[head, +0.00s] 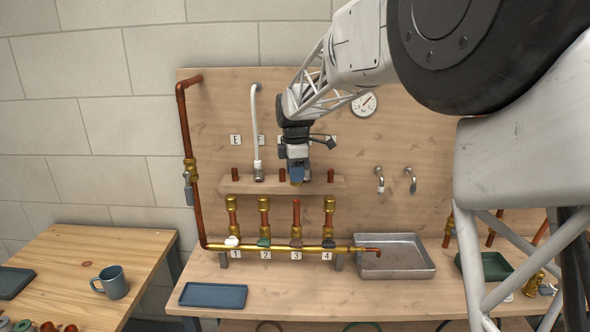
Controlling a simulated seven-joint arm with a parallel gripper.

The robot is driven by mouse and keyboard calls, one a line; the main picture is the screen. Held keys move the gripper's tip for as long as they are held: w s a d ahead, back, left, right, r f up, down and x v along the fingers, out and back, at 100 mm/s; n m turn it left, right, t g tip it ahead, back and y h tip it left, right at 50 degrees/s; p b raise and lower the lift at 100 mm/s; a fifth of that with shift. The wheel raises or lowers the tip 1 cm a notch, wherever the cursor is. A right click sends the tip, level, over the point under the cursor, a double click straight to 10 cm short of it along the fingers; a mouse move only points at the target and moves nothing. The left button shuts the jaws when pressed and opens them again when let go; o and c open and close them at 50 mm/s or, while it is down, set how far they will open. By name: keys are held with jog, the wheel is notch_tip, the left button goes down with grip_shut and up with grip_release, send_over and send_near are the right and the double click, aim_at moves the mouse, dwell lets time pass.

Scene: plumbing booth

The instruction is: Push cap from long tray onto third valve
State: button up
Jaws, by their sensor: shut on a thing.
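My gripper (297,172) points down in front of the wooden backboard, shut on a small brass cap (297,181) that is mostly hidden by the fingers. The cap is above the third valve (296,240), apart from it and roughly in line with its bare copper stub (296,211). The stubs at valves 1 (231,203), 2 (264,203) and 4 (330,203) have brass tops. A blue-grey long tray (213,295) lies empty at the bench's front left.
A wooden ledge (225,186) with short copper stubs runs behind my gripper. A metal basin (397,268) and a dark green tray (495,266) stand to the right. A mug (114,282) stands on the left table.

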send_over(295, 201)
jog(key=shift+f, duration=2.25)
jog(key=shift+f, duration=2.25)
jog(key=o, duration=1)
jog(key=shift+r, duration=3.9)
jog(key=shift+r, duration=0.15)
jog(key=shift+r, duration=2.85)
